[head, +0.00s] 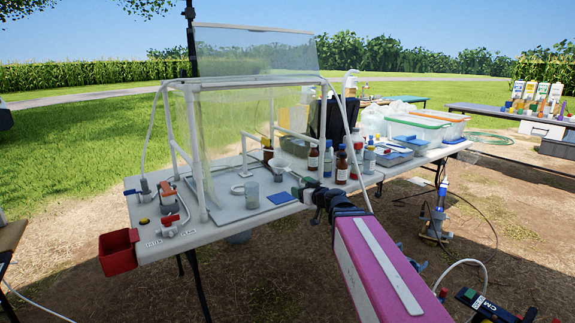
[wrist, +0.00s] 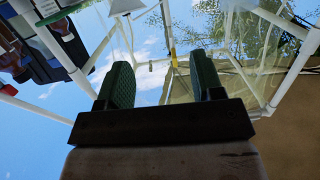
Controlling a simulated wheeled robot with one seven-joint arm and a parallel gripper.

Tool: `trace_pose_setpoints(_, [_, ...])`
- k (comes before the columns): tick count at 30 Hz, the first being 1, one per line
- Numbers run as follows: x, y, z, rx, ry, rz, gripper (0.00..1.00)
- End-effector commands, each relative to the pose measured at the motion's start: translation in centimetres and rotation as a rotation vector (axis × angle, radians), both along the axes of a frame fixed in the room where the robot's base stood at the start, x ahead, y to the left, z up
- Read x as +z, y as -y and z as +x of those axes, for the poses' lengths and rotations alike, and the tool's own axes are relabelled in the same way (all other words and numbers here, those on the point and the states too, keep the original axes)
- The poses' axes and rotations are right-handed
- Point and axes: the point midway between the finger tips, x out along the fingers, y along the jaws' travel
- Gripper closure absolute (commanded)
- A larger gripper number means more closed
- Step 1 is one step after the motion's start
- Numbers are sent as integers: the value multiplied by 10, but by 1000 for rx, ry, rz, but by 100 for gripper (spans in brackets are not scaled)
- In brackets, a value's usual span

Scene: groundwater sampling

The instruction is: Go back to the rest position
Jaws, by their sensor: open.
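My gripper (head: 294,178) is out over the white folding table, at the right side of the white pipe frame. In the wrist view its two green-padded fingers (wrist: 164,82) stand wide apart with nothing between them. The gripper is open and empty. My pink arm reaches up to it from the lower right of the head view. No rest mark or stand for the arm can be made out.
The white pipe frame (head: 197,150) with clear sheeting stands close by on the table (head: 215,230). Brown bottles (head: 342,167) are just right of the gripper. A grey cup (head: 251,194) and blue pad (head: 281,198) lie left. A red bin (head: 119,252) hangs at the left end.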

Motion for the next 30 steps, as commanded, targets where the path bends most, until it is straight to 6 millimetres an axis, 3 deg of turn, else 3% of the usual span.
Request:
trace_pose_setpoints(8, [-37,-2,-14,49,-135,-28,39])
trace_pose_setpoints(14, [-81,2,-32,80,-312,-69,39])
trace_pose_setpoints(17, [-113,8,-47,82,-447,-103,39])
trace_pose_setpoints(24, [-208,50,-105,-47,-913,-244,39])
trace_pose_setpoints(30, [-260,99,-153,-290,-1224,-377,39])
